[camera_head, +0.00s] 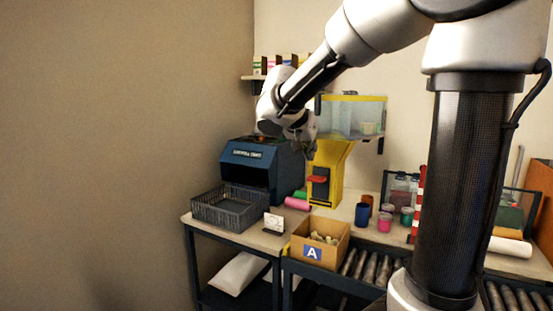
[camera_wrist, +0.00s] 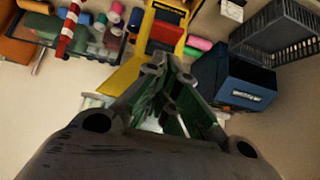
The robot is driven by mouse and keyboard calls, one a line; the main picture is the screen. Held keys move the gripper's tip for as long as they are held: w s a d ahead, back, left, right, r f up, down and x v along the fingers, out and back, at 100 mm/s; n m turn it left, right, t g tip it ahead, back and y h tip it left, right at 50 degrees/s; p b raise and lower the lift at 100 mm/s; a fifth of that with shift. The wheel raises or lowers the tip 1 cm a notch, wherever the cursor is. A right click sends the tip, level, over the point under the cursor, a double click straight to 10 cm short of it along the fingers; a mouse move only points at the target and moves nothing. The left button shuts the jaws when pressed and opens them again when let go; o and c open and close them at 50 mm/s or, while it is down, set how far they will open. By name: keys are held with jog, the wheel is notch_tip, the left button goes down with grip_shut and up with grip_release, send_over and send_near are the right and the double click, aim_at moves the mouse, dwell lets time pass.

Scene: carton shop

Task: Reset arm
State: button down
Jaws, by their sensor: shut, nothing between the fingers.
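My gripper (camera_head: 308,148) is raised at the end of my arm, in front of the yellow machine (camera_head: 325,170) and beside the dark blue machine (camera_head: 262,165). In the wrist view my gripper (camera_wrist: 168,72) is shut with nothing between its fingers. The wrist view looks at the scene upside down, with the yellow machine (camera_wrist: 138,62) behind the fingers and the dark blue machine (camera_wrist: 245,85) to the right.
A dark grey basket (camera_head: 230,208) stands on the left table. A wall shelf (camera_head: 262,78) holds small items. The air at left is free.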

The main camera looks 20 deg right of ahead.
jog(key=s+a+f+n+y, duration=0.1)
jog(key=s+f+n+y, duration=0.1)
jog(key=s, duration=0.7)
jog(key=s+a+f+n+y, duration=0.1)
jog(key=s+f+n+y, duration=0.1)
jog(key=s+n, duration=0.3)
jog(key=s+a+f+n+g+y, duration=0.1)
jog(key=s+f+n+y, duration=0.2)
jog(key=s, duration=0.9)
jog(key=shift+s+a+f, duration=0.25)
jog(key=shift+s+f, duration=0.15)
jog(key=shift+f, duration=0.2)
dwell(0.7)
